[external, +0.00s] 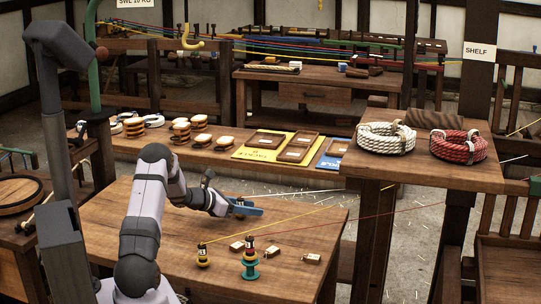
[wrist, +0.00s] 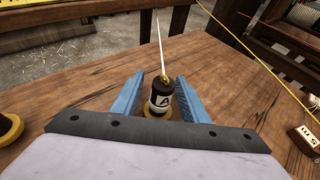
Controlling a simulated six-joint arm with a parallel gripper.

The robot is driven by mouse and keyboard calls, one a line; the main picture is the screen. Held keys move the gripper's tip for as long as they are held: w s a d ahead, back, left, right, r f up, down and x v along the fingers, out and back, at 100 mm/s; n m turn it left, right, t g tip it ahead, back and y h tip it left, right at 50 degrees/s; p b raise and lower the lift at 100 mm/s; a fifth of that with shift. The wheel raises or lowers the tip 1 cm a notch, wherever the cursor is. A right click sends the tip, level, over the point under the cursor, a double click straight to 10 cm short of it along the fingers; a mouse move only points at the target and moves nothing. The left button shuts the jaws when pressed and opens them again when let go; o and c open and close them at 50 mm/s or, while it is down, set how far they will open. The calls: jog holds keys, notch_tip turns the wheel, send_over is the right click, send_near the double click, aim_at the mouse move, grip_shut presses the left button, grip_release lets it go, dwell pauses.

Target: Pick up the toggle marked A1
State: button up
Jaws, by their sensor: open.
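My gripper (wrist: 160,80) is open, its two blue fingers on either side of an upright spool-like piece (wrist: 160,97) in the wrist view. This piece has a black top, a white label showing a letter A and a yellowish base; the rest of its marking is hidden. A pale cord runs from its top. Gaps show between it and both fingers. In the external view my gripper (external: 246,208) is low over the table, largely hiding this piece. Small wooden blocks with tags lie on the table (external: 237,245), (external: 271,253), (external: 311,258); their markings are unreadable there.
A yellow-and-black spool (external: 203,257) and one on a teal base (external: 250,266) stand at the front of the worktable (external: 135,225). Yellow and red cords stretch from them to the right. A higher table with rope coils (external: 386,138) stands at right.

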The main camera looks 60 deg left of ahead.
jog(key=shift+w+f, duration=0.15)
jog(key=shift+w, duration=0.1)
jog(key=shift+c, duration=0.5)
grip_shut()
notch_tip(320, 180, up, 10)
